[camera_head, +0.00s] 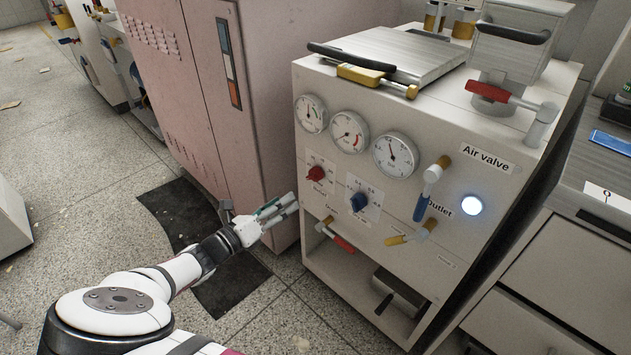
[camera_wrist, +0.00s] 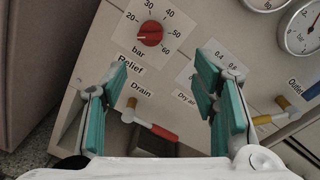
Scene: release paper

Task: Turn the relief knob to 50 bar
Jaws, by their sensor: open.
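The red relief knob (camera_head: 316,173) is on the left of the white machine's front panel, below the gauges. In the wrist view the red knob (camera_wrist: 150,33) sits at upper middle on a white dial marked 20 to 60 bar, labelled "Relief". My gripper (camera_head: 284,207) is in front of the panel, below and left of the knob. In the wrist view my gripper (camera_wrist: 160,72) is open and empty, its green-padded fingers apart, with the knob beyond and above the gap between them.
A blue knob (camera_head: 359,202) is right of the relief knob; my right finger partly covers its plate in the wrist view. A red-handled drain valve (camera_wrist: 155,130) lies below. Yellow- and blue-handled valves are further right. A pink cabinet (camera_head: 185,90) stands close on the left.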

